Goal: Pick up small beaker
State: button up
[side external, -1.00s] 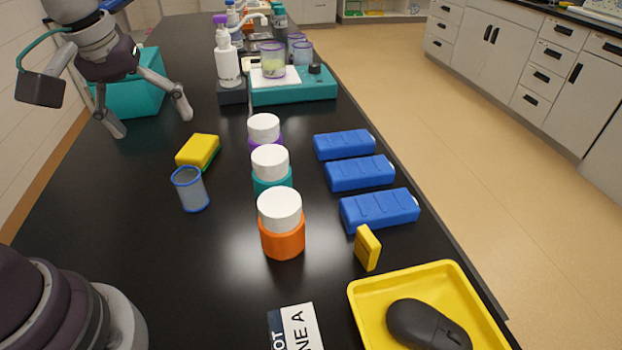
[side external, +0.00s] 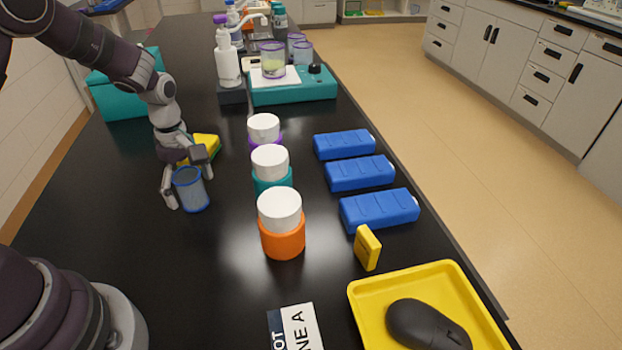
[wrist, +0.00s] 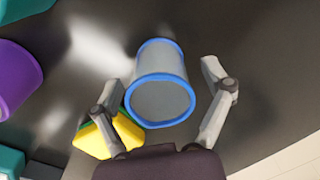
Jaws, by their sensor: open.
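The small beaker (side external: 191,192) is a grey-blue cup with a blue rim, standing upright on the black bench at the left in the side external view. In the wrist view the beaker (wrist: 162,92) lies ahead, between the spread fingers. My gripper (side external: 189,190) is open, with one finger on each side of the beaker. In the wrist view my gripper (wrist: 165,92) shows a gap between each finger and the beaker wall. I cannot tell from the side whether either finger touches it.
A yellow and green sponge (side external: 207,146) lies just behind the beaker, partly hidden by my gripper. White-lidded jars in purple, teal and orange (side external: 283,238) stand in a row to the right. Blue packs (side external: 379,209) and a yellow tray (side external: 477,292) are further right. Bench left of the beaker is clear.

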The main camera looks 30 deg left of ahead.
jog(key=shift+f, duration=0.1)
jog(key=c, duration=0.9)
